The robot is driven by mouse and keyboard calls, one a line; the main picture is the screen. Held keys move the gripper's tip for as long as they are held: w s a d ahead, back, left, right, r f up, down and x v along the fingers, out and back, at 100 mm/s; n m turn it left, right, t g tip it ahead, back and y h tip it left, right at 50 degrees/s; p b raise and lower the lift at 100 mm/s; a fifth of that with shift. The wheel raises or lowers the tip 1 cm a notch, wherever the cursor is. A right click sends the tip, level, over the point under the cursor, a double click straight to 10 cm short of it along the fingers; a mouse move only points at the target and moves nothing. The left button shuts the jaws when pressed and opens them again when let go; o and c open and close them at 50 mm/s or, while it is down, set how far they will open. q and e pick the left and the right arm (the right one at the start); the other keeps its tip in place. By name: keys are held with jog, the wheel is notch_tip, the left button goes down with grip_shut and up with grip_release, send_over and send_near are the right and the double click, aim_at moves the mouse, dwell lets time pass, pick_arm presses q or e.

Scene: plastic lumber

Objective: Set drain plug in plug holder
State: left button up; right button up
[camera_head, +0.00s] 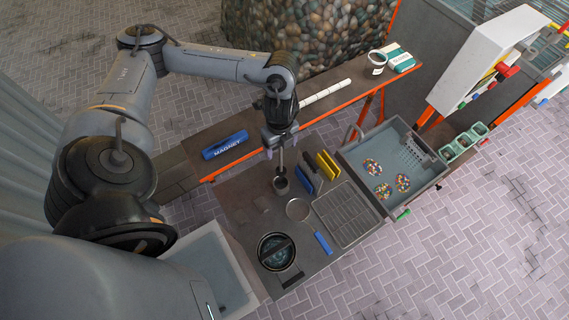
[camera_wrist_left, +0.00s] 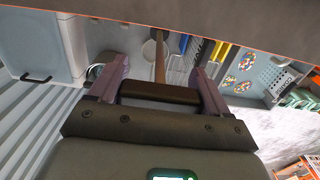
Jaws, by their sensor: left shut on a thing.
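My left gripper (camera_head: 280,146) points down over the dark work table. In the left wrist view its two purple fingers (camera_wrist_left: 160,93) are shut on the dark crossbar handle (camera_wrist_left: 158,92) of what looks like the drain plug. A thin rod (camera_head: 280,162) runs down from the gripper; it also shows in the wrist view (camera_wrist_left: 160,62). Its lower end meets a small dark cup-like piece (camera_head: 281,185), perhaps the plug holder. I cannot tell whether the rod's end is inside this piece, above it, or part of it. My right gripper is not in view.
Blue and yellow upright pieces (camera_head: 327,165) and a wire rack (camera_head: 347,214) stand close to the right. A round strainer (camera_head: 298,209) and a round dark pan (camera_head: 276,251) lie in front. A blue magnet bar (camera_head: 225,145) is at left, a grey basket (camera_head: 424,180) at right.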

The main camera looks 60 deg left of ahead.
aim_at(280, 160)
pick_arm(q)
notch_tip(280, 160, down, 5)
jog(key=shift+s+a+r+b, duration=0.1)
jog(key=shift+r+b, duration=0.1)
jog(key=shift+b, duration=0.95)
jog(key=shift+f+b, duration=0.3)
jog(key=shift+f, duration=2.4)
